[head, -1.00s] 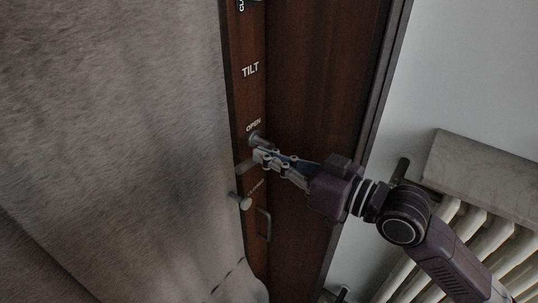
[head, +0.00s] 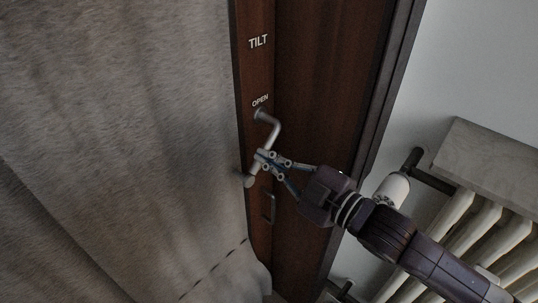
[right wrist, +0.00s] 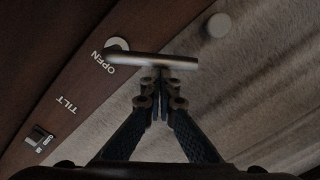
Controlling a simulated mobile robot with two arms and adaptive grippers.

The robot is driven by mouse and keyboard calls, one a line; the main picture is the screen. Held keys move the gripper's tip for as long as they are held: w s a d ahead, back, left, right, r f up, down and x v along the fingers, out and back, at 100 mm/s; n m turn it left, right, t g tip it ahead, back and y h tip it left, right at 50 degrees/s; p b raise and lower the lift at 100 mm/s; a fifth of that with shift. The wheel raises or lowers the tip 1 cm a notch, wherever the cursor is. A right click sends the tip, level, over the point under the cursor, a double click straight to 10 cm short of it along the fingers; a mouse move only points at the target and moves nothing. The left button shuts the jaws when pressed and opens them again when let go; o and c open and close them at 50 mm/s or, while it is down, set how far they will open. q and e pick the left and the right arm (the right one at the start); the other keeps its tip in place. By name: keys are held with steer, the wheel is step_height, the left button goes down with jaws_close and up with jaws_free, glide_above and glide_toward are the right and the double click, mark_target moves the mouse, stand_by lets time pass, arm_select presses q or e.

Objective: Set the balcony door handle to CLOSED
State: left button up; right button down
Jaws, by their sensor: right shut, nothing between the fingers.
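The balcony door handle (head: 272,128) is a metal lever on the dark wooden frame, its pivot just below the OPEN label (head: 260,101). Its arm bends out and runs downward in the head view, with its lower part behind my fingers. My right gripper (head: 262,160) is shut and empty, its fingertips at the lever's lower part. In the right wrist view the lever (right wrist: 160,61) lies crosswise just beyond the shut fingertips (right wrist: 160,76); I cannot tell if they touch. The TILT label (head: 258,41) is higher up. The CLOSED label is hidden. My left gripper is out of view.
A recessed pull (head: 269,207) is lower on the frame. A grey curtain (head: 120,130) hangs on the left. A white radiator (head: 480,225) with a ledge (head: 490,155) stands at the right, near my right arm.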

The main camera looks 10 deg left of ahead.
steer(key=w+d+f+n+b, duration=0.1)
steer(key=w+d+f+n, duration=0.1)
steer(key=n, duration=0.7)
steer(key=shift+w+d+f+t, duration=0.3)
steer(key=shift+w+d+f, duration=0.05)
steer(key=shift+w+f, duration=0.6)
